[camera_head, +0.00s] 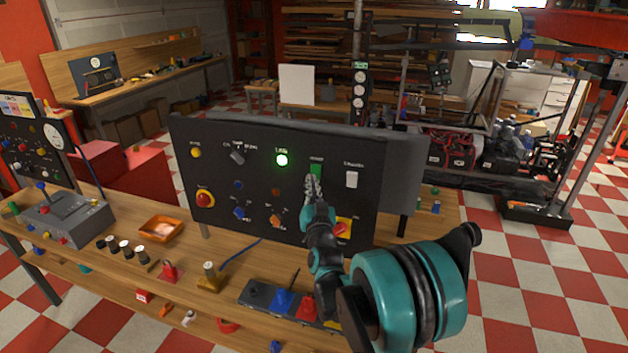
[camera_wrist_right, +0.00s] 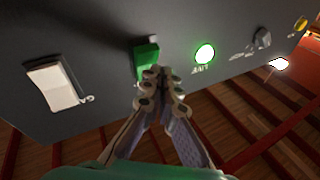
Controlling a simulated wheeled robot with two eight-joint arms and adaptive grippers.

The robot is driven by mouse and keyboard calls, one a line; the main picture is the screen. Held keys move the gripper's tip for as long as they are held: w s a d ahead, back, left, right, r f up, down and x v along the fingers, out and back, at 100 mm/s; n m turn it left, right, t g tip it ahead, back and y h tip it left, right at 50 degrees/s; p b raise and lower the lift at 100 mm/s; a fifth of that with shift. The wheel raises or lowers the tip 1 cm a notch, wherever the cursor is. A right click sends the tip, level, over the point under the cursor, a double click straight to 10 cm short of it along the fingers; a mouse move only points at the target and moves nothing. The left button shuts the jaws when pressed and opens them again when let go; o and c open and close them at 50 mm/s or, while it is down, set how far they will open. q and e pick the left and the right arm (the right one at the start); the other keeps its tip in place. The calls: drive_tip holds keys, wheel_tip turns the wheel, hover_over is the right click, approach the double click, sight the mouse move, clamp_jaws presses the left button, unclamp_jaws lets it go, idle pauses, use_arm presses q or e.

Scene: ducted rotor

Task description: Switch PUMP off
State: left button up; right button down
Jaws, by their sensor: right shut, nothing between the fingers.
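A dark control panel (camera_head: 250,190) stands on the wooden bench. A green rocker switch (camera_head: 316,170) sits in its upper right part; it also shows in the wrist view (camera_wrist_right: 145,60). The small labels are too blurred to read, so I cannot tell which control is PUMP. A lit green lamp (camera_head: 282,160) is left of the green rocker, and a white rocker (camera_head: 351,180) is right of it. My right gripper (camera_head: 311,182) is shut and empty, its fingertips (camera_wrist_right: 160,82) at the green rocker's lower edge. I cannot tell whether they touch it. My left gripper is out of view.
The panel also carries a red button (camera_head: 205,199), blue and orange knobs (camera_head: 276,221) and a red switch on a yellow plate (camera_head: 342,228). A joystick box (camera_head: 65,218) and an orange tray (camera_head: 161,229) stand on the bench at left.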

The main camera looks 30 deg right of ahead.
drive_tip(key=shift+d+f, duration=0.1)
drive_tip(key=shift+w+d+f, duration=0.1)
drive_tip(key=shift+w+d, duration=0.1)
drive_tip(key=shift+w, duration=0.05)
idle(0.3)
drive_tip(key=shift+w+d+f+b, duration=0.25)
drive_tip(key=shift+d+b, duration=0.1)
drive_tip(key=shift+b, duration=0.15)
idle(0.5)
drive_tip(key=shift+s+a+r, duration=0.1)
drive_tip(key=shift+a+r, duration=0.05)
drive_tip(key=shift+s+a+r, duration=0.3)
drive_tip(key=shift+s+a, duration=0.1)
drive_tip(key=shift+a, duration=0.15)
idle(0.3)
drive_tip(key=shift+s+a+r+p, duration=0.55)
drive_tip(key=shift+s+a, duration=0.2)
drive_tip(key=shift+a, duration=0.1)
drive_tip(key=shift+s+a+r+p, duration=0.5)
drive_tip(key=shift+s+a, duration=0.25)
drive_tip(key=shift+a, duration=0.1)
